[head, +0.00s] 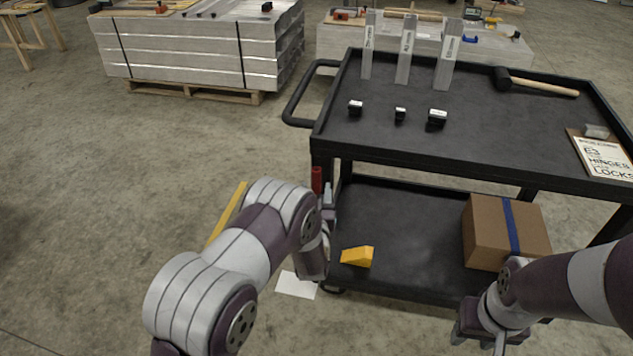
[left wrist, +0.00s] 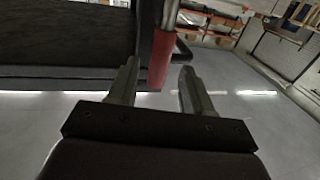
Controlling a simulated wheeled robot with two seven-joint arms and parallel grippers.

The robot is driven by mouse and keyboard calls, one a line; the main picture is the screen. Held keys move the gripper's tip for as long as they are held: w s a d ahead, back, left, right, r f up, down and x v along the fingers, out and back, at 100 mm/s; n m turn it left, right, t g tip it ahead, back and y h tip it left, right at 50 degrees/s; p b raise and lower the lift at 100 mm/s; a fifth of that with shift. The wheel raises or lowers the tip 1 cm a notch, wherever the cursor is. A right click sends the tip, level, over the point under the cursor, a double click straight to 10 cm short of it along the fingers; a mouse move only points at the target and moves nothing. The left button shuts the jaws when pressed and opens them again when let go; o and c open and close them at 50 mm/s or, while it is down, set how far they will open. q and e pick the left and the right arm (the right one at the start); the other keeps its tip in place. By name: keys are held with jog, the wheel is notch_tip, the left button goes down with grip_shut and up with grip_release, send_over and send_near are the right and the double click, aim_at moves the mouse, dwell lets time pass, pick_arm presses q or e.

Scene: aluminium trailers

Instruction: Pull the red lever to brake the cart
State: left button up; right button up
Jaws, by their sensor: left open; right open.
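The red lever (head: 317,180) hangs at the near left corner post of the black cart (head: 420,140). In the left wrist view the lever (left wrist: 161,60) shows as a red upright bar between the open fingers, just ahead of the tips. My left gripper (head: 328,190) points up beside the lever and partly covers that corner; it also shows in the left wrist view (left wrist: 156,76). I cannot tell whether a finger touches the lever. My right gripper (head: 493,343) is low in front of the cart's lower shelf, pointing down, and empty.
The cart's top holds metal profiles, small black parts, a mallet (head: 535,84) and a sign (head: 604,157). Its lower shelf holds a cardboard box (head: 505,232) and a yellow wedge (head: 357,256). A pallet of aluminium (head: 190,50) stands behind left. The floor left is mostly clear.

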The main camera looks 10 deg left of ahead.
aim_at(318, 183)
pick_arm(q)
jog(key=w, duration=0.2)
jog(key=w+a, duration=0.1)
jog(key=w, duration=0.1)
jog(key=shift+w, duration=0.3)
grip_shut()
jog(key=shift+d, duration=0.1)
jog(key=shift+d+b, duration=0.1)
jog(key=shift+b, duration=0.2)
jog(key=shift+d+f+m+b, duration=0.2)
jog(key=shift+d+m+b, duration=0.25)
jog(key=shift+d+m, duration=0.3)
jog(key=d+f+m+t+h+b, duration=0.2)
jog(key=d+f+m+b, duration=0.6)
jog(key=d+m, duration=0.3)
jog(key=m, duration=0.3)
jog(key=shift+f+t+b, duration=0.3)
jog(key=shift+f+b, duration=0.05)
jog(key=shift+b, duration=0.05)
jog(key=shift+f, duration=0.1)
